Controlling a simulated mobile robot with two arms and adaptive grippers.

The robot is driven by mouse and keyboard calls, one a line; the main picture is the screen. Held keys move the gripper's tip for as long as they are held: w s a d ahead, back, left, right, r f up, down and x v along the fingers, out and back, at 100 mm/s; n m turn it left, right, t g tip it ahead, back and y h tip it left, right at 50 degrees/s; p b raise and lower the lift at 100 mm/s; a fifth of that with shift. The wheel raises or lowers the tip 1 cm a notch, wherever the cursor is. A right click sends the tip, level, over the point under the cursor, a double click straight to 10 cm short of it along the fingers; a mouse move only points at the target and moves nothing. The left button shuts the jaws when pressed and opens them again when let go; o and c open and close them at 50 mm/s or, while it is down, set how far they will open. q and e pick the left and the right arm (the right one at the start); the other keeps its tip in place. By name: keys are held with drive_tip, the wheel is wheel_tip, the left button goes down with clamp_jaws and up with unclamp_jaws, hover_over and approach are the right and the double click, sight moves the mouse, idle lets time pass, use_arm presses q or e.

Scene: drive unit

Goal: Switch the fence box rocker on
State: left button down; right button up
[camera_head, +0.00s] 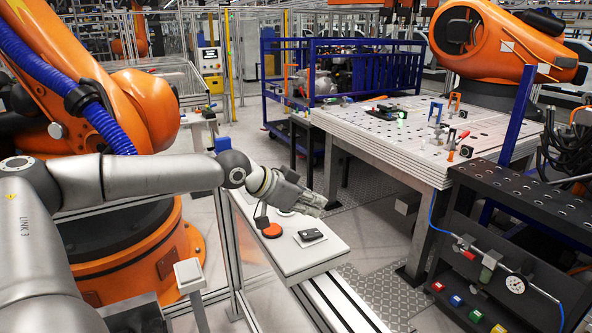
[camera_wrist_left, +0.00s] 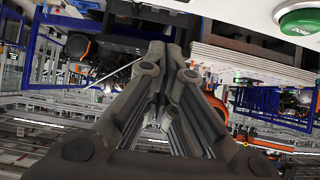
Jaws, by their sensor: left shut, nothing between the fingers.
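A pale box (camera_head: 318,255) sits on the fence post rail in the middle of the head view. On its top are a round orange-red button (camera_head: 272,230) and a small black switch-like part (camera_head: 311,235), which may be the rocker; its on or off position is too small to tell. My left gripper (camera_head: 312,204) is shut and empty, just above the far part of the box, apart from the black part. In the left wrist view the closed fingers (camera_wrist_left: 172,52) point up the picture, and a green button (camera_wrist_left: 299,18) on a white surface shows at top right. My right gripper is out of view.
A big orange robot arm (camera_head: 140,110) stands at left behind the fence. A perforated fixture table (camera_head: 400,140) is at right, with a black bench (camera_head: 520,200) in front of it. A blue cart (camera_head: 340,70) stands behind. Open floor lies between box and table.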

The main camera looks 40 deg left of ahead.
use_arm(q)
drive_tip(key=shift+s+a+r, duration=0.15)
drive_tip(key=shift+r, duration=0.1)
drive_tip(key=s+a+r+b, duration=0.2)
drive_tip(key=s+r, duration=0.3)
drive_tip(key=r, duration=0.2)
drive_tip(key=shift+b, duration=0.3)
drive_tip(key=shift+s, duration=0.15)
idle(0.4)
